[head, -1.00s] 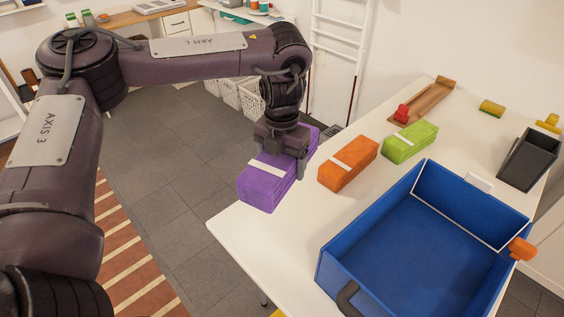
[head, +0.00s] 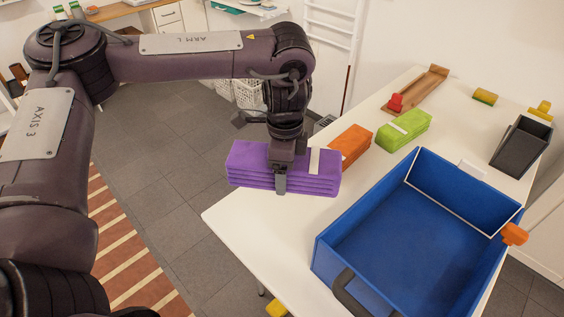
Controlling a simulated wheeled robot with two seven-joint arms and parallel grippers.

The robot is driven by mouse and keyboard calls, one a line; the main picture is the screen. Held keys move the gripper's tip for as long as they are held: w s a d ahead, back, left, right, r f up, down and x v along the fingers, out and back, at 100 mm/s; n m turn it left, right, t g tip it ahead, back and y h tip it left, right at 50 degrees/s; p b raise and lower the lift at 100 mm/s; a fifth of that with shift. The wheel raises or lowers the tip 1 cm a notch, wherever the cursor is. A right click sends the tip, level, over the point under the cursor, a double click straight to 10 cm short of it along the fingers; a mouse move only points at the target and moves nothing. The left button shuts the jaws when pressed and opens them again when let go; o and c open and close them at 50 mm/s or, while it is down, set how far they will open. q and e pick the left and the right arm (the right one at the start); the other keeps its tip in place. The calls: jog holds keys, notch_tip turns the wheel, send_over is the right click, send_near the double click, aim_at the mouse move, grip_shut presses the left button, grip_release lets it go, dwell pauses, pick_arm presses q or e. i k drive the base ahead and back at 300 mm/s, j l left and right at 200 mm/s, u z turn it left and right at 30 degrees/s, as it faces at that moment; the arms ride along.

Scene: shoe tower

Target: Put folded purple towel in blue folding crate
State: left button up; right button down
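The folded purple towel (head: 245,168) is a layered block with a white band, held above the left edge of the white table. My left gripper (head: 280,180) is shut on the towel, with one finger down its near side; the far finger is hidden. The blue folding crate (head: 400,235) stands open and empty on the table, to the right of and nearer than the towel. It has a dark handle on its near wall and an orange tab at its right corner. My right gripper is not in view.
An orange towel (head: 350,145) and a green towel (head: 404,130) lie behind the crate. A wooden tray (head: 425,88) with a red object (head: 395,103) is at the back. A dark bin (head: 522,145) stands at the right. Bare table (head: 260,225) lies left of the crate.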

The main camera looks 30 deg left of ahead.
aim_at(432, 273)
jog(key=l+u, duration=0.1)
jog(key=l, duration=1.2)
jog(key=i+l, duration=0.15)
